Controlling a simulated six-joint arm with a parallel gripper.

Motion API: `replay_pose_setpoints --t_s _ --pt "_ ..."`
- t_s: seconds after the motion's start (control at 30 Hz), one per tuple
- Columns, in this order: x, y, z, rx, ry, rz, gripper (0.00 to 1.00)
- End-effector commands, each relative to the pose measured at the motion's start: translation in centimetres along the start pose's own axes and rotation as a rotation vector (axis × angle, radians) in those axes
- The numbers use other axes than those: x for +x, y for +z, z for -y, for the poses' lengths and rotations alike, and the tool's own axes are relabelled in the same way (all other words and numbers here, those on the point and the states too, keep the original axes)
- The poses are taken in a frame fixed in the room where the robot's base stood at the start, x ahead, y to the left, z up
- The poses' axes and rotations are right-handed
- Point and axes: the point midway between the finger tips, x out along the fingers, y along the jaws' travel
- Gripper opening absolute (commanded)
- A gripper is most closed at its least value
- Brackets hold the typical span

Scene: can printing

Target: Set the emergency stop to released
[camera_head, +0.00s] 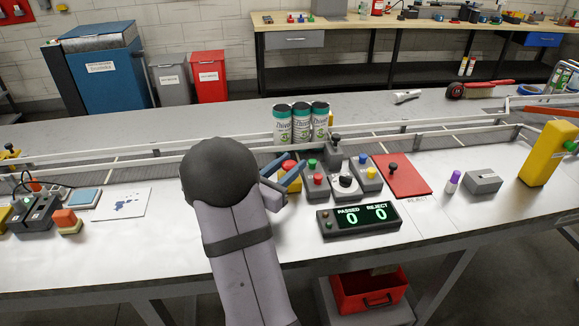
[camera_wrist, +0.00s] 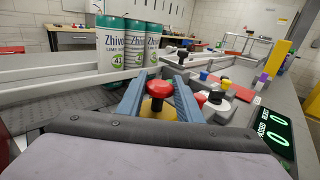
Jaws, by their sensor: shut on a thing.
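The emergency stop is a red mushroom button (camera_wrist: 160,88) on a yellow base (camera_wrist: 157,107). In the wrist view it stands between the two blue fingers of my gripper (camera_wrist: 159,92), which are shut on the red head. In the head view the red button (camera_head: 288,165) shows partly, with my gripper (camera_head: 283,176) around it and my arm hiding much of its base. Whether the button is up or pressed down cannot be told for certain.
Three cans (camera_head: 301,124) stand on the conveyor behind the button. A grey box with green and red buttons (camera_head: 315,179), a dial box (camera_head: 346,186) and a red lever plate (camera_head: 402,175) lie to the right. The counter display (camera_head: 358,218) reads 0 and 0 in front.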

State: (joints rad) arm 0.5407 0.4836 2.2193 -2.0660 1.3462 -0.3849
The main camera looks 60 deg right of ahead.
Motion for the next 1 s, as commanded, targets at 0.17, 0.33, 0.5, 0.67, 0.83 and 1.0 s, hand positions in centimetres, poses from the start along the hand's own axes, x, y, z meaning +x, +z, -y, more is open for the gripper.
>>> replay_pose_setpoints --t_s 0.17,0.33,0.5,0.67,0.83,1.0 --pt "0.0 1.1 -0.1 0.003 0.000 0.009 0.00" --pt "0.1 1.2 -0.1 0.005 0.000 0.012 0.44" --pt "0.0 1.1 -0.1 0.004 0.000 0.009 0.49" --pt "0.0 0.9 -0.1 0.003 0.001 0.007 0.49" --pt "-1.1 0.9 -0.2 0.004 0.004 0.008 0.49" --pt "-3.3 0.8 -0.2 0.005 0.006 0.007 0.49"
